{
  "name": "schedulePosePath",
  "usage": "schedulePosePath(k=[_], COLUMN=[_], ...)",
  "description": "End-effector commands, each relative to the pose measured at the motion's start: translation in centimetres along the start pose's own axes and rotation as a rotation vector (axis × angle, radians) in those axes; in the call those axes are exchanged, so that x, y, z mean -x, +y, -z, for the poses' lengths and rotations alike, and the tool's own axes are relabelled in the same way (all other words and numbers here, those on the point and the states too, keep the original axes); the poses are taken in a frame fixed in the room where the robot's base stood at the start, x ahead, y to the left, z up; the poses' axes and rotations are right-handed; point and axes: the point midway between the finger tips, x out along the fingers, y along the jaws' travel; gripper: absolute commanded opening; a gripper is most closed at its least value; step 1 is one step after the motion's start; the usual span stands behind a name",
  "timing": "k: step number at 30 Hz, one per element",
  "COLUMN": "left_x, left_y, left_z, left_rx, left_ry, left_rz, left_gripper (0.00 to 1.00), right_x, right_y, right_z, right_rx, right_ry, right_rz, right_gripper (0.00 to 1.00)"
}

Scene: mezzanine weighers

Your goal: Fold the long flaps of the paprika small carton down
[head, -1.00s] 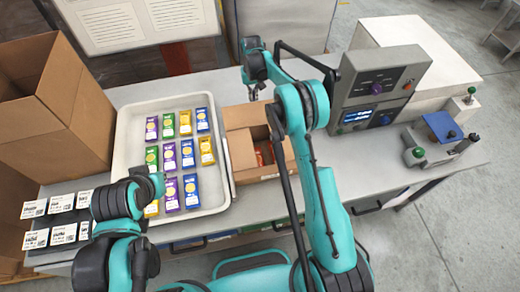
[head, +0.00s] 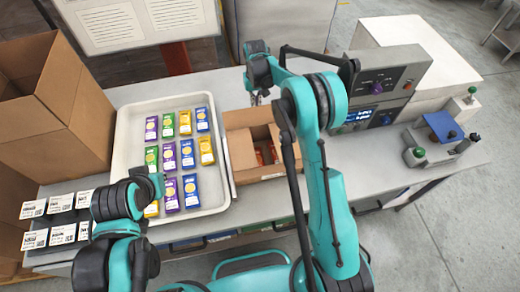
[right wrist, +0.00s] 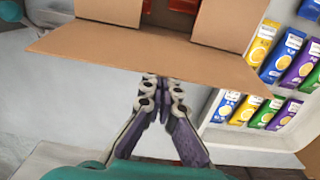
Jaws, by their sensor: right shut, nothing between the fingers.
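The small brown carton (head: 241,152) stands open on the bench right of the tray, with red packs (head: 273,153) inside; its label cannot be read. In the right wrist view, a long flap (right wrist: 150,52) sticks outward on the side facing my right gripper. The two short flaps (right wrist: 222,22) lie inward, with red packs showing between them. My right gripper (head: 260,98) is at the carton's far side, shut and empty; in the right wrist view its fingertips (right wrist: 162,82) are at the long flap's outer edge, contact unclear. My right arm hides part of the carton. My left gripper's fingers are hidden.
A white tray (head: 125,180) with several coloured packs stands left of the carton. A large open box (head: 60,105) and label cards (head: 60,203) are farther left. A grey weigher console (head: 385,80) stands to the right. Bare bench lies beyond the carton.

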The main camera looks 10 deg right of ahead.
Motion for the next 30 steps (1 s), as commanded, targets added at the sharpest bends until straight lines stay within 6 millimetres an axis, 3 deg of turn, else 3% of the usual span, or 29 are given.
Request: schedulePosePath(k=[9,23,30], left_x=[-0.5,-0.6,-1.5], left_y=[0.0,0.0,0.0], left_z=[-0.4,-0.4,-1.1], left_rx=[0.000,0.000,0.000], left_ry=[0.000,0.000,0.000], left_rz=[0.000,0.000,0.000], left_gripper=[0.00,0.00,0.00], right_x=[0.5,0.5,-0.2], right_y=[0.0,0.0,0.0], right_z=[-3.2,-3.8,-5.7], right_rx=[0.000,0.000,0.000], right_ry=[0.000,0.000,0.000], right_rz=[0.000,0.000,0.000], right_gripper=[0.00,0.00,0.00])
